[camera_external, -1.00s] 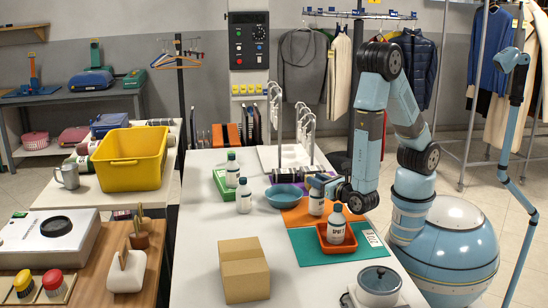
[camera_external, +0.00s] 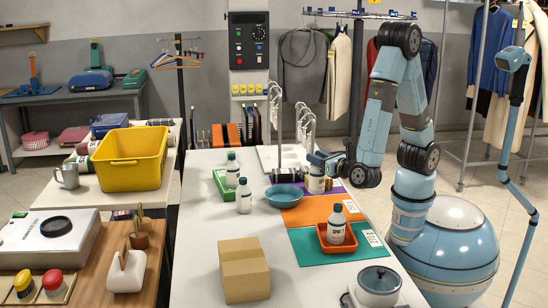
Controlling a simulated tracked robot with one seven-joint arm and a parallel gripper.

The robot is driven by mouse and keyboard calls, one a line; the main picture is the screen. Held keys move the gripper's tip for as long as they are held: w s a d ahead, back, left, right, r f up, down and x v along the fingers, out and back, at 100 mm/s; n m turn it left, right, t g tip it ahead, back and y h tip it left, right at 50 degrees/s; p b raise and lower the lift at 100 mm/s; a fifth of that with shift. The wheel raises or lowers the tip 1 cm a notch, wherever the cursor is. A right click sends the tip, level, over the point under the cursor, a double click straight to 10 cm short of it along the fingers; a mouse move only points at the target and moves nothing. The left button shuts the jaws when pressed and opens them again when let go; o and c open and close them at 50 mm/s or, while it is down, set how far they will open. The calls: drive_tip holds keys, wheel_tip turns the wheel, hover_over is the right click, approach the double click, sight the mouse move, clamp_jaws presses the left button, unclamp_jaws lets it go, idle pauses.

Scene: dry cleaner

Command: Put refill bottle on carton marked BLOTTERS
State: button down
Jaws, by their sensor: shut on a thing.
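My gripper (camera_external: 317,161) is shut on a white bottle (camera_external: 316,184) near its top, above the far part of the work table, behind the orange mat and beside the blue bowl. The bottle is upright; my fingers hide its cap, and its label is too small to read. A closed brown carton (camera_external: 244,271) stands at the near middle of the table, well away from my gripper. No BLOTTERS marking can be read on the carton from this side. Its top is bare.
A bottle marked SPOT (camera_external: 336,226) stands in an orange tray (camera_external: 323,246) on a green mat. Two more bottles (camera_external: 232,170) (camera_external: 243,198) stand left of the blue bowl (camera_external: 284,197). A lidded pot (camera_external: 379,282) is at the near right. Table space around the carton is clear.

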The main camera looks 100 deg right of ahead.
drive_tip(key=w+a+r+n+t+y, duration=0.2)
drive_tip(key=w+a+r, duration=0.3)
drive_tip(key=a, duration=0.4)
drive_tip(key=w+a+r+n+t+y, duration=0.1)
drive_tip(key=w+a+r+t+y, duration=0.15)
drive_tip(key=w+a, duration=0.55)
drive_tip(key=w+a+r+n+t+y, duration=0.15)
drive_tip(key=w+a+r, duration=0.3)
drive_tip(key=a, duration=0.65)
drive_tip(key=w+a+f, duration=0.5)
drive_tip(key=w+f, duration=0.6)
drive_tip(key=f, duration=0.1)
drive_tip(key=shift+w+a+f, duration=0.15)
drive_tip(key=shift+w, duration=0.25)
drive_tip(key=shift+n, duration=0.25)
drive_tip(key=c, duration=0.7)
unclamp_jaws()
drive_tip(key=shift+f, duration=0.1)
drive_tip(key=shift+c, duration=0.2)
